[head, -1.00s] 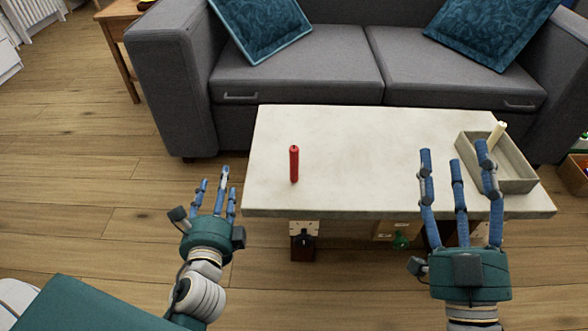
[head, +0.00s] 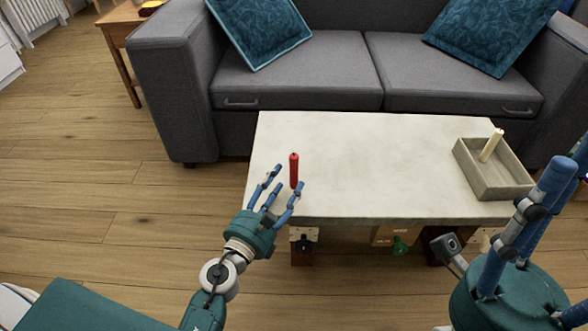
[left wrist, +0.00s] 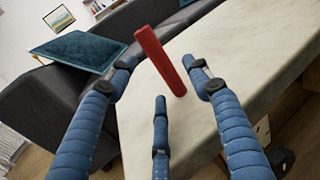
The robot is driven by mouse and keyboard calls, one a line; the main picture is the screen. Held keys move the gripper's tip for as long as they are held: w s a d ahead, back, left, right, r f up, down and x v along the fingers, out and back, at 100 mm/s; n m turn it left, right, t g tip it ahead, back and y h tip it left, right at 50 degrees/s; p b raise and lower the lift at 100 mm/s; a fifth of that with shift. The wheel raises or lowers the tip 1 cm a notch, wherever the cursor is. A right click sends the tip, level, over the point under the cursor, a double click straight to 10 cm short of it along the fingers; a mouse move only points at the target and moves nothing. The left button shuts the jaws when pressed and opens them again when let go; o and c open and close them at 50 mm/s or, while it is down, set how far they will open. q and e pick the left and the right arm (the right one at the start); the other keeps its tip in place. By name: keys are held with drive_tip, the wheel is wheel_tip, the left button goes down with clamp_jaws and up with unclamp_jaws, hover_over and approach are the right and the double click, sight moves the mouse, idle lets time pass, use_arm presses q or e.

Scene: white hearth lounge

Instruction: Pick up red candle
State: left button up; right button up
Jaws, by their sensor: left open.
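The red candle (head: 294,171) stands upright on the left part of the pale table (head: 370,160). It also shows in the left wrist view (left wrist: 161,62), ahead of the fingers and between their tips. My left gripper (head: 279,183) is open, with its blue fingers spread at the table's left front edge, close to the candle. No finger is seen closed around it. My right gripper (head: 550,215) is large in the lower right, partly cut off by the frame. Its visible fingers are extended and it holds nothing that I can see.
A grey tray (head: 476,176) with a cream candle (head: 491,145) in it sits on the table's right end. A grey sofa (head: 310,75) with blue cushions stands behind. The middle of the table is clear. Some items show beneath the table's front edge.

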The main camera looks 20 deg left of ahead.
sight(291, 171)
use_arm(q)
drive_tip(key=w, duration=0.5)
drive_tip(key=shift+w+d, duration=0.15)
drive_tip(key=shift+d, duration=0.15)
drive_tip(key=shift+c, duration=0.3)
clamp_jaws()
